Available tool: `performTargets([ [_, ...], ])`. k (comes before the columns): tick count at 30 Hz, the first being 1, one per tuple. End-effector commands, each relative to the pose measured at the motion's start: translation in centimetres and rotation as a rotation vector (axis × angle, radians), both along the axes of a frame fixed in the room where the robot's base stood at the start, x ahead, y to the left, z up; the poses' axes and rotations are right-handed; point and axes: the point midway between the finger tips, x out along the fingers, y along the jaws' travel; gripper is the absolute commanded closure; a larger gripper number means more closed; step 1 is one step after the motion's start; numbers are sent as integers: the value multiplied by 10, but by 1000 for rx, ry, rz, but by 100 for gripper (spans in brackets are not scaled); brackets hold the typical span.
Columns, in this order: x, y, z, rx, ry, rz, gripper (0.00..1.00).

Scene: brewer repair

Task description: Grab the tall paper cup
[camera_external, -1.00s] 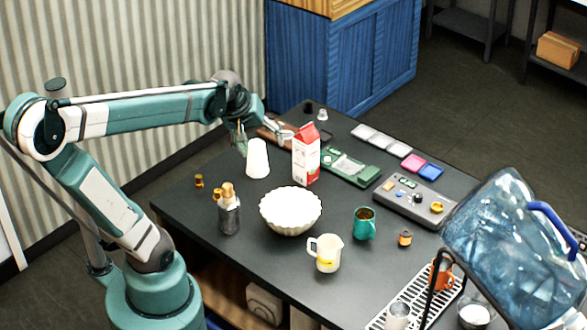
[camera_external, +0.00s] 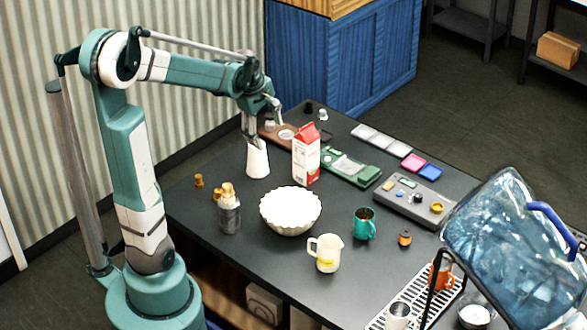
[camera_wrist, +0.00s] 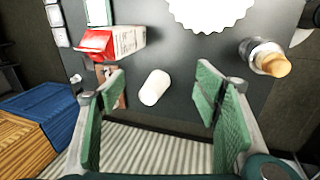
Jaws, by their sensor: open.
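The tall paper cup (camera_external: 258,161) is white and stands upside down, its narrower end up, on the dark table left of the milk carton. In the wrist view the cup (camera_wrist: 154,87) lies between the two green finger pads, apart from both. My gripper (camera_external: 255,138) is over the cup in the external view, pointing down, and partly hides its top. In the wrist view my gripper (camera_wrist: 158,100) is open and empty, its fingers wide apart on either side of the cup.
A red and white carton (camera_external: 306,156) stands close right of the cup. A white fluted bowl (camera_external: 290,211) is in front, and a bottle with a tan top (camera_external: 229,212) stands front left. The dark table (camera_external: 190,222) is bare around the cup's left side.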

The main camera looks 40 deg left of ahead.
Motion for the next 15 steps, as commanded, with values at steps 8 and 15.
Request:
performTargets([
  [8,29,32,-30,-77,48,232,38],
  [15,51,61,-60,-137,89,436,38],
])
